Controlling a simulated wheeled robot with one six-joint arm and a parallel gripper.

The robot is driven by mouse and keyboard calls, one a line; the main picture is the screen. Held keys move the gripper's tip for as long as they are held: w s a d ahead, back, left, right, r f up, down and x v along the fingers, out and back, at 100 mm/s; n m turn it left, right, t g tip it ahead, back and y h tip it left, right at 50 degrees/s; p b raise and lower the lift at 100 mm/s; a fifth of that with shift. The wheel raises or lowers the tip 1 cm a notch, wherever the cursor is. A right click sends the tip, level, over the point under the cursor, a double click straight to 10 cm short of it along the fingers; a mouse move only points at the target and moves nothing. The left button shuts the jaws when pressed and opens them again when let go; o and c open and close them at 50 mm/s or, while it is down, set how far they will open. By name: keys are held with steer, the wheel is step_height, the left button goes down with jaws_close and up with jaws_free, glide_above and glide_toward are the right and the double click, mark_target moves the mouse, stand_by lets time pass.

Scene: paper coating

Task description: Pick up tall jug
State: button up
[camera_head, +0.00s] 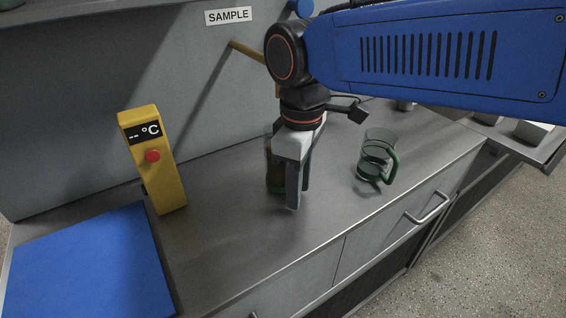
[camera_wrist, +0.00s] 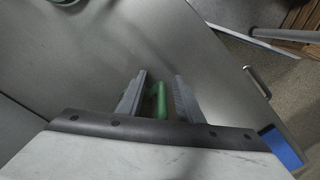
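A tall glass jug (camera_head: 271,168) with brownish contents stands on the steel counter, mostly hidden behind my gripper (camera_head: 299,197) in the head view. My gripper points down beside it. In the wrist view, the green handle (camera_wrist: 159,101) stands between the two fingers of my gripper (camera_wrist: 160,85). A gap shows between the handle and the right finger, so the fingers are open around the handle. The jug's body is hidden in the wrist view.
Another clear jug (camera_head: 378,150) with a green handle stands to the right. A yellow temperature device (camera_head: 168,182) and a blue mat (camera_head: 90,265) are on the left. The counter's front (camera_head: 240,240) is clear. A wall rises behind.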

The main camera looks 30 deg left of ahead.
jaws_close()
steer(key=shift+r, duration=0.1)
